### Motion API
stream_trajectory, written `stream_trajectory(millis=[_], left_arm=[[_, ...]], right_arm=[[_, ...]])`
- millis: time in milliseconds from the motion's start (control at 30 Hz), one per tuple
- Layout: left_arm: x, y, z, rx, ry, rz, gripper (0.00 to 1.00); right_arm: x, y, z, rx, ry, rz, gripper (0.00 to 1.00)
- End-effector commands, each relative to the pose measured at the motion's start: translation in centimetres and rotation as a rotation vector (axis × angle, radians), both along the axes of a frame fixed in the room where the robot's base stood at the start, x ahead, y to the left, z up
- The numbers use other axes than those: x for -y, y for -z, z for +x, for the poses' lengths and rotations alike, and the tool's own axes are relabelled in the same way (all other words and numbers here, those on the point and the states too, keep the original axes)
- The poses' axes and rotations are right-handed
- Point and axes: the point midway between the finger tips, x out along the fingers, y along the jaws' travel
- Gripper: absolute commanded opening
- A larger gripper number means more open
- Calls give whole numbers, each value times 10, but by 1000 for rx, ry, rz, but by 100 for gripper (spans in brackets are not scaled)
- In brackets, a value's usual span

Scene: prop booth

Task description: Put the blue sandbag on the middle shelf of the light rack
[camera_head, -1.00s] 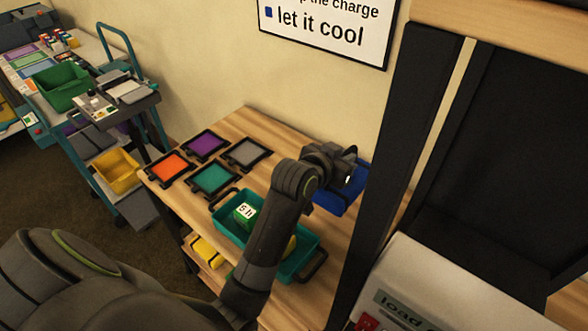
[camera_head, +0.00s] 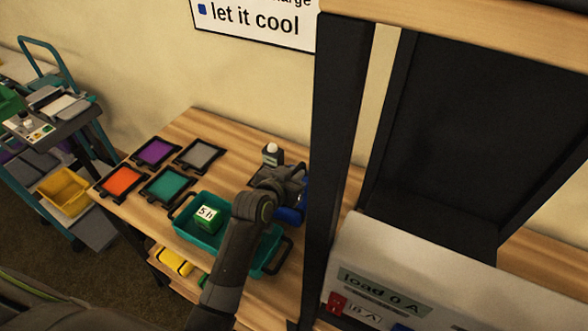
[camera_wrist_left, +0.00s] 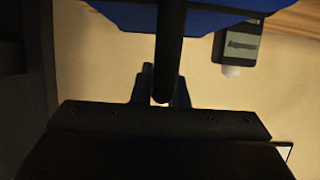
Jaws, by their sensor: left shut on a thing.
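My left gripper (camera_head: 288,186) is shut on the blue sandbag (camera_head: 291,214) above the right part of a wooden surface. The gripper and the black post hide much of the bag. In the left wrist view the blue bag (camera_wrist_left: 118,16) fills part of the top edge, with a dark bar in front of it. A wooden unit (camera_head: 185,215) has a top and a lower level; I cannot tell whether it is the light rack or which shelf is the middle one. My right gripper is out of view.
A teal tray (camera_head: 187,233) with a green "5 h" block (camera_head: 207,218) sits on the wood beside my arm. Several framed coloured panels lie left of it. A small dark device with a white knob (camera_head: 272,150) stands behind the gripper. A black post (camera_head: 338,130) rises close right.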

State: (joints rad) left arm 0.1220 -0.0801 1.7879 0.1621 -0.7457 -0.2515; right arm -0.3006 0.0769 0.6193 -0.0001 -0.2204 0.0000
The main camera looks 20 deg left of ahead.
Motion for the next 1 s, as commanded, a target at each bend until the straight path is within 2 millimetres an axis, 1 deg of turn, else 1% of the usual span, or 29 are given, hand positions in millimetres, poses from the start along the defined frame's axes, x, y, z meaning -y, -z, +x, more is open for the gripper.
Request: stream_trajectory(millis=[33,267,300,433,667,767,867,1000], left_arm=[[1,-6,2,14,0,-3,0],[1,-3,2,13,0,-2,0],[0,2,0,0,0,0,19],[0,2,0,0,0,0,35],[0,2,0,0,0,0,35],[0,-2,0,0,0,0,35],[-1,-2,-6,-1,0,-1,35],[-4,-8,-21,0,-1,-2,35]], right_arm=[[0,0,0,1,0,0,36],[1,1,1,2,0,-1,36],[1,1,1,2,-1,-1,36],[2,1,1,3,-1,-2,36],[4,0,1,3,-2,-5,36],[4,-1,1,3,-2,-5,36],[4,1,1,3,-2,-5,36],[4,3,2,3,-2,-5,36]])
